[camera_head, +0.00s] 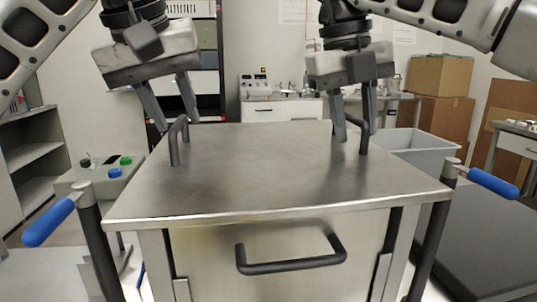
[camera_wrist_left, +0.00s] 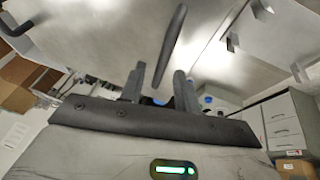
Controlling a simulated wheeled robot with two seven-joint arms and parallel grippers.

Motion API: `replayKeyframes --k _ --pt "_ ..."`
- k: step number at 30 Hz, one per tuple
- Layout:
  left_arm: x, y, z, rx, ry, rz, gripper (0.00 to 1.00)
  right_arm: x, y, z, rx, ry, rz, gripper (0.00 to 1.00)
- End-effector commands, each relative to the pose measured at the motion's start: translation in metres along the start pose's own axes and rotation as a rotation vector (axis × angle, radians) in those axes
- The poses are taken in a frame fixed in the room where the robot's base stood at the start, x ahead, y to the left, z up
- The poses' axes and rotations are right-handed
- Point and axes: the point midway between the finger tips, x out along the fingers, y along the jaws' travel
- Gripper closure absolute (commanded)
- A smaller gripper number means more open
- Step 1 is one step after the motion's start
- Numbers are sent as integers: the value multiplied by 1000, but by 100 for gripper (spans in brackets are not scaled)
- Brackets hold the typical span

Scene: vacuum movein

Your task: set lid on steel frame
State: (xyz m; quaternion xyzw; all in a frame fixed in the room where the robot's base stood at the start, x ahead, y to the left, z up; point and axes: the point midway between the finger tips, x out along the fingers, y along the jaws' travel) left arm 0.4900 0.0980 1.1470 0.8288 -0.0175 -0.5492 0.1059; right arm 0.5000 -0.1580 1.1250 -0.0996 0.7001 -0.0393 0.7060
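The lid (camera_head: 265,165) is a flat brushed-steel plate with two dark upright handles. It lies level over the steel frame (camera_head: 156,262); whether its whole edge touches the frame I cannot tell. My left gripper (camera_head: 178,123) is at the left handle (camera_head: 174,148), fingers apart. In the left wrist view, the handle (camera_wrist_left: 172,45) runs toward the gap between the fingers of this gripper (camera_wrist_left: 158,90), and the fingers do not appear closed on it. My right gripper (camera_head: 356,134) is at the right handle (camera_head: 364,146), fingers apart; its exact contact is unclear.
A black bar handle (camera_head: 290,266) sticks out from the front panel below the lid. Blue-gripped levers (camera_head: 50,222) and (camera_head: 492,183) stand at both sides. A grey bin (camera_head: 415,150) is at the right, a button box (camera_head: 108,178) at the left. A workbench (camera_head: 283,108) stands behind.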

Motion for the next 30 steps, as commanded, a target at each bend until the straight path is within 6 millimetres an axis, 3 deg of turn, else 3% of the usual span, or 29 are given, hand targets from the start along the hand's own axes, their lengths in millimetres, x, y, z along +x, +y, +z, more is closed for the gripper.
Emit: replayKeyframes --k 6,12,20,30 --pt "-51 -1 -1 -4 7 -2 68 0 0 0 -1 0 0 68" --pt "-82 -1 -1 -3 4 -3 68 0 0 0 -1 0 0 68" --pt "-94 -1 0 -3 1 -3 68 -8 1 0 -1 -1 -1 68" --pt "-94 -1 0 -3 1 -3 68 -54 0 0 4 3 -6 68"
